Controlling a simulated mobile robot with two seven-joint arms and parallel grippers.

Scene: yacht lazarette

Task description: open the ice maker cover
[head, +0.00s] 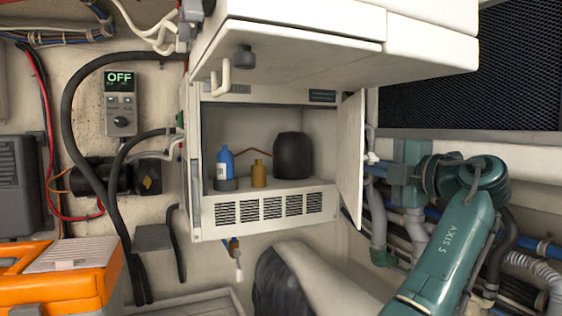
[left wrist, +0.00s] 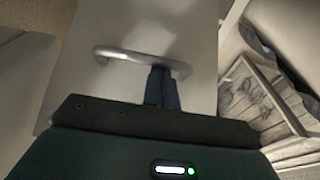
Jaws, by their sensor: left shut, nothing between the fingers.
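A white cabinet has an open front, and its white door (head: 351,158), which I take for the ice maker cover, stands swung outward at the right side. In the left wrist view, a pale panel (left wrist: 135,25) carries a bar handle (left wrist: 120,54). My left gripper (left wrist: 163,72) is shut and empty, its dark fingertips at the bar, near its right end. I cannot tell whether they touch it. In the head view, a teal arm (head: 450,245) reaches up from the lower right to beside the door's outer face; its fingertips are not clear. I see no second gripper.
Inside the cabinet stand a blue bottle (head: 224,164), a small yellow bottle (head: 258,174) and a black container (head: 292,156). A white unit (head: 290,45) with a handle (head: 222,78) overhangs the opening. Pipes and hoses (head: 378,215) run behind the arm. An orange case (head: 60,285) is at lower left.

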